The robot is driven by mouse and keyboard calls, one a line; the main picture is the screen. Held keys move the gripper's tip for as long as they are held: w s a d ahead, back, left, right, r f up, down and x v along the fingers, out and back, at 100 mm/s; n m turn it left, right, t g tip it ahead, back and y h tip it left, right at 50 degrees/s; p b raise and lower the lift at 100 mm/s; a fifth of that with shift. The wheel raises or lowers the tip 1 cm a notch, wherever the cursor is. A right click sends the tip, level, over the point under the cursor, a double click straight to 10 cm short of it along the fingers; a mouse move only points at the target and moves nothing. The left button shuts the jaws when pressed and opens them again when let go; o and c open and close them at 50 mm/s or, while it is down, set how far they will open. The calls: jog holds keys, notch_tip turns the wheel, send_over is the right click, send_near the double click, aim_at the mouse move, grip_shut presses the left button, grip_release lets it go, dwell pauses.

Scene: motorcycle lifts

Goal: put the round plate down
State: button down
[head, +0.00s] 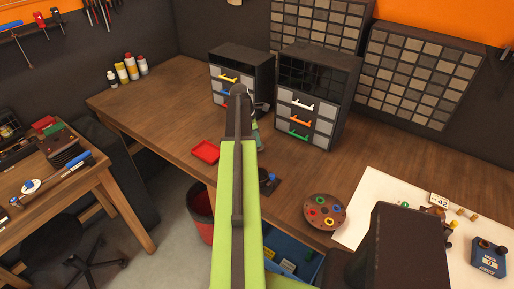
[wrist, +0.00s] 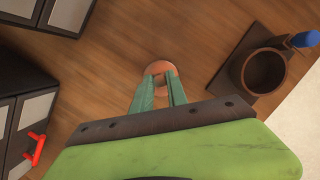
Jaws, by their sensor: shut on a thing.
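My gripper (wrist: 160,88) shows in the wrist view with two green fingers close together over the wooden bench top (wrist: 120,60). The fingers are shut on a small round orange-brown plate (wrist: 158,68) at their tips. The fingers cover part of the plate, and I cannot tell how far it is above the wood. In the head view my arm hides the plate and most of my gripper; only a bit of green shows beside the arm, in front of the drawer cabinets.
A dark round cup on a square base (wrist: 265,72) stands right of the plate. Drawer cabinets (head: 308,95) stand behind. A red tray (head: 205,152) lies left, and a brown disc with coloured rings (head: 325,211) lies right. Bench wood left of the cup is bare.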

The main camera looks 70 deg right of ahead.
notch_tip(320, 180, down, 3)
jog(key=shift+r+b, duration=0.1)
jog(key=shift+b, duration=0.65)
jog(key=shift+r, duration=0.2)
jog(key=c, duration=1.8)
grip_release()
jog(key=shift+f, duration=0.25)
jog(key=o, duration=0.5)
jog(key=shift+r, duration=0.1)
jog(key=shift+r, duration=0.1)
jog(key=p+v, duration=1.2)
jog(key=shift+w+a, duration=0.1)
